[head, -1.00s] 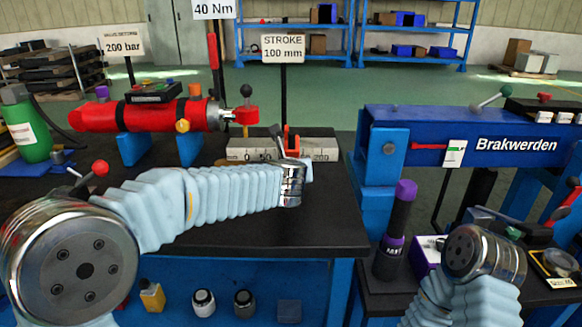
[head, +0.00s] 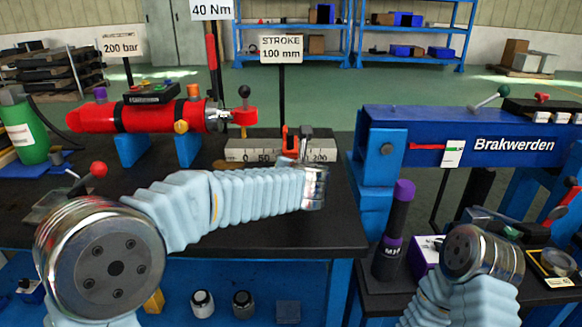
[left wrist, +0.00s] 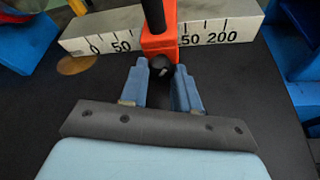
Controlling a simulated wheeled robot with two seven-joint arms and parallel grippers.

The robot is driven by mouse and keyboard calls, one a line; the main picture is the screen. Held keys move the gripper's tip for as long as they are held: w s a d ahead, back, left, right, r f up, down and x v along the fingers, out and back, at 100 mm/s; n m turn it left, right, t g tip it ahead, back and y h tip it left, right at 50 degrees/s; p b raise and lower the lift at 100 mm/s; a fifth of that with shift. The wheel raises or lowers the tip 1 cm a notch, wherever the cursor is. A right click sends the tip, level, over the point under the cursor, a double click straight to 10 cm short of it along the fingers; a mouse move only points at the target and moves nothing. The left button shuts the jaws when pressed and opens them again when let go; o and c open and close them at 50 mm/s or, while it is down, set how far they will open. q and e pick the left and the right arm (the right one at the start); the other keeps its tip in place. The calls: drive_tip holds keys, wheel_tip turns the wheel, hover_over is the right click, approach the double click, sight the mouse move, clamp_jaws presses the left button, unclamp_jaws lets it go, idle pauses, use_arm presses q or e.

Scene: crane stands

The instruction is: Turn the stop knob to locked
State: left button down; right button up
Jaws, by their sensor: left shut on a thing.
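The orange stop (left wrist: 158,42) sits on a pale ruler beam (left wrist: 93,42) with black numbers, between the 50 and 200 marks. A black stop knob (left wrist: 160,66) with a small pale mark is on its near face. My left gripper (left wrist: 160,72) is shut on the knob, one blue finger on each side. In the head view the orange stop (head: 290,140) shows just beyond my left wrist. The left gripper's fingers are mostly hidden there. My right arm is at the lower right; its gripper cannot be made out.
A blue beam marked Brakwerden (head: 480,143) stands at right. The black table top (head: 240,236) is clear near the front.

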use_arm(q)
drive_tip(key=c, duration=0.8)
unclamp_jaws()
drive_tip(key=b+v, duration=0.1)
drive_tip(key=v, duration=1.2)
drive_tip(key=shift+s+r+b, duration=0.1)
drive_tip(key=shift+s+b, duration=0.3)
